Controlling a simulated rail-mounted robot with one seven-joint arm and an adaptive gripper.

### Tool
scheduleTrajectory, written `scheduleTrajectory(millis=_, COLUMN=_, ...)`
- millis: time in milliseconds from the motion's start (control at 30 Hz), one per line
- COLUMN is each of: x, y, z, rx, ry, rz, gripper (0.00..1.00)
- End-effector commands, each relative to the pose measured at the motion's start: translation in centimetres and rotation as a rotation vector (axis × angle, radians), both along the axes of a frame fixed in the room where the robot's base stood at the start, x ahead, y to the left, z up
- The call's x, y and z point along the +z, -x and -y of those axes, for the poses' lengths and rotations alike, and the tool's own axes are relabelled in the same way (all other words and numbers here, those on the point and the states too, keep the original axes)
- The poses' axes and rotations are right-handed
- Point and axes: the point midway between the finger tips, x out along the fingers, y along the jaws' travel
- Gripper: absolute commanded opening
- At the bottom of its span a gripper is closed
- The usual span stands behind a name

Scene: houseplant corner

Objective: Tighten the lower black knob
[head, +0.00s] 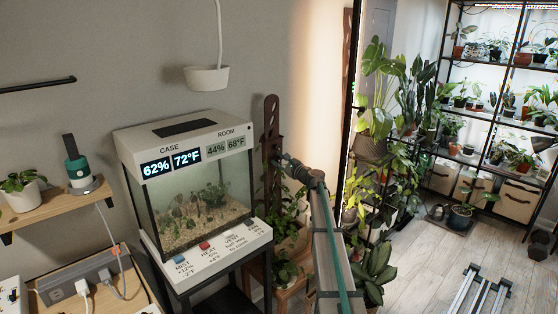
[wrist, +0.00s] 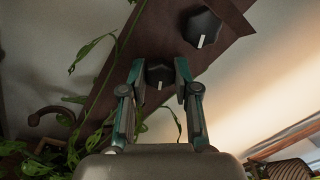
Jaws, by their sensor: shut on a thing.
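A dark brown plank (wrist: 125,70) carries two black knobs. In the wrist view one black knob (wrist: 160,72), with a white mark at its lower edge, sits between the fingertips of my gripper (wrist: 160,80). The fingers are closed on its two sides. The other black knob (wrist: 203,28) is bare, up and to the right on the plank, with a white mark on it. In the head view the upright plank (head: 270,112) stands right of the glass case, and my gripper (head: 278,160) reaches its front. The gripped knob is hard to make out there.
Green vines (wrist: 95,45) hang beside the plank in the wrist view. In the head view the glass case (head: 195,190) stands close left of my arm. Potted plants (head: 375,120) stand to the right. Below the plank is a wooden stand with leaves (head: 288,270).

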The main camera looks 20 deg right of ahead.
Motion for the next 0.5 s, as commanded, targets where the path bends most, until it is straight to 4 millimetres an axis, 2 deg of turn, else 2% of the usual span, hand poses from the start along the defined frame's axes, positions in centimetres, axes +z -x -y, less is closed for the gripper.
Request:
scheduleTrajectory(millis=333, x=-0.01, y=0.01, z=0.04, rx=-0.001, ry=-0.004, rz=-0.001, gripper=0.0)
scheduleTrajectory(millis=367, x=-0.01, y=0.01, z=0.04, rx=-0.001, ry=-0.004, rz=-0.001, gripper=0.34)
scheduleTrajectory(millis=500, x=-0.01, y=0.0, z=0.04, rx=-0.001, ry=-0.003, rz=0.0, gripper=0.55)
